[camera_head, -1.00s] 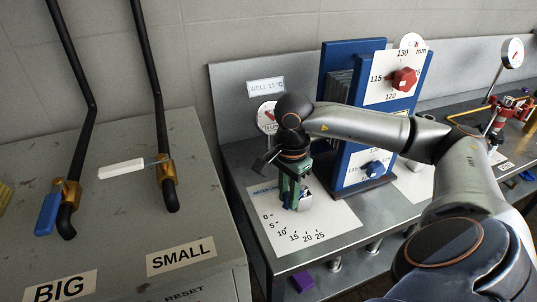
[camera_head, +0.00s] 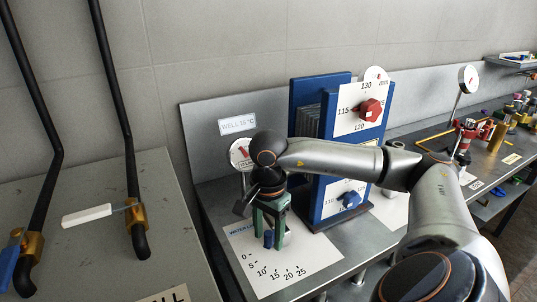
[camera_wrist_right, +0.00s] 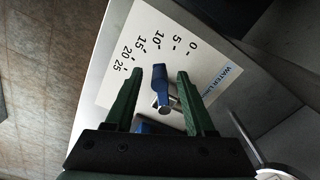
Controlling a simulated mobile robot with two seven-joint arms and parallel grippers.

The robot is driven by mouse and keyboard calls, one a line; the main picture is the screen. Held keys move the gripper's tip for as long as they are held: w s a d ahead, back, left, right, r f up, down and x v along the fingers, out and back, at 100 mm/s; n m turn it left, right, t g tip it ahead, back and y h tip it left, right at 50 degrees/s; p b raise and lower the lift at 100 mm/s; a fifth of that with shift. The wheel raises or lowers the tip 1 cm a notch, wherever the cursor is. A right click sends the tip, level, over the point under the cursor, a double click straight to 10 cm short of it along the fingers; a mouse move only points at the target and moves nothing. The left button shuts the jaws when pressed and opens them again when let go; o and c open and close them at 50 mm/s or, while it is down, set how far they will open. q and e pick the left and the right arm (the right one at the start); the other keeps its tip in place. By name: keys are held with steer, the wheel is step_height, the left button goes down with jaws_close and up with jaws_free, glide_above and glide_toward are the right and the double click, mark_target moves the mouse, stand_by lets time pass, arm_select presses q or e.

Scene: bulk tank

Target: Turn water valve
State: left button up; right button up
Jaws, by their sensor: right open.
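The water valve has a blue lever handle (camera_head: 268,239) over a white dial sheet (camera_head: 300,262) marked 0 to 25. In the right wrist view its blue lever (camera_wrist_right: 159,77) points at about the 10 to 15 marks, with a metal stem below it. My right gripper (camera_head: 268,232) is open, pointing down over the valve. In the right wrist view its green fingers (camera_wrist_right: 156,84) stand on either side of the lever, with gaps showing. My left gripper is out of view.
A blue stand with a red knob (camera_head: 370,110) and a lower blue knob (camera_head: 351,200) stands just behind my right arm. A round gauge (camera_head: 240,153) is behind the gripper. A grey cabinet with black pipes and a white-handled valve (camera_head: 87,216) is at left.

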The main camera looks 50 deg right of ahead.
mark_target(269, 233)
step_height(269, 233, up, 13)
steer(key=p, duration=0.2)
steer(key=shift+f, duration=0.2)
steer(key=shift+s, duration=0.1)
stand_by(0.5)
